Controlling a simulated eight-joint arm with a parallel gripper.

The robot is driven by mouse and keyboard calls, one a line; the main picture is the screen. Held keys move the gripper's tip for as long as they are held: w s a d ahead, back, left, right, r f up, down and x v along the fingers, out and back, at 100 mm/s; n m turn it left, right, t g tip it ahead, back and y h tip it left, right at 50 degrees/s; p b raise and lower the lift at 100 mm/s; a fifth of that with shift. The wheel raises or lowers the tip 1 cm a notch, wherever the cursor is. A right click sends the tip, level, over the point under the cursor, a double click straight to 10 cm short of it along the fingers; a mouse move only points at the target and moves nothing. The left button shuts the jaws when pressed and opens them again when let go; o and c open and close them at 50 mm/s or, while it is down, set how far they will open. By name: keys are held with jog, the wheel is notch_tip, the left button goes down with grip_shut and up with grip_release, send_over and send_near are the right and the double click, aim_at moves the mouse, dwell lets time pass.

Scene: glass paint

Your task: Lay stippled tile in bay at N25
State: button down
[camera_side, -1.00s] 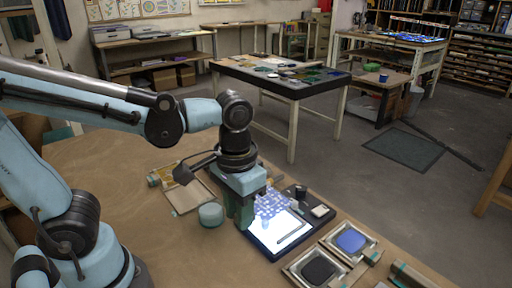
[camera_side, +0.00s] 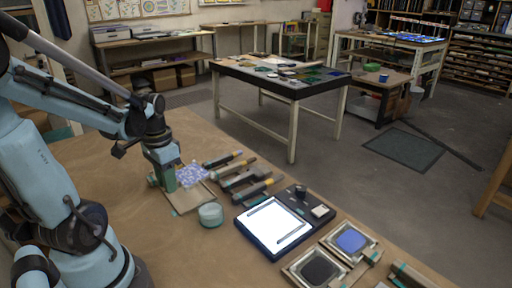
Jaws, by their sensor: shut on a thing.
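The stippled tile (camera_side: 191,175) is blue and white and sits at the tip of my gripper (camera_side: 168,176). My gripper is shut on the tile's left side and holds it over the tan board (camera_side: 188,199). I cannot tell whether the tile touches the board. No N25 label is readable, so I cannot tell which place is that bay. The board's far part is hidden behind the tile and gripper.
A lit panel (camera_side: 273,228) with two dark bars stands right of the board. A round teal-lidded pot (camera_side: 210,214) is between them. Several handled tools (camera_side: 243,178) lie behind. Framed trays hold a blue pane (camera_side: 351,241) and a black pane (camera_side: 318,269).

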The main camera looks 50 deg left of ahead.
jog(key=shift+s+a+f, duration=0.2)
jog(key=shift+s+a, duration=0.25)
jog(key=shift+a, duration=0.05)
jog(key=shift+f, duration=0.2)
send_over(168, 209)
jog(key=shift+f, duration=2.15)
jog(key=shift+f, duration=0.6)
jog(key=c, duration=0.8)
grip_release()
jog(key=shift+r, duration=0.15)
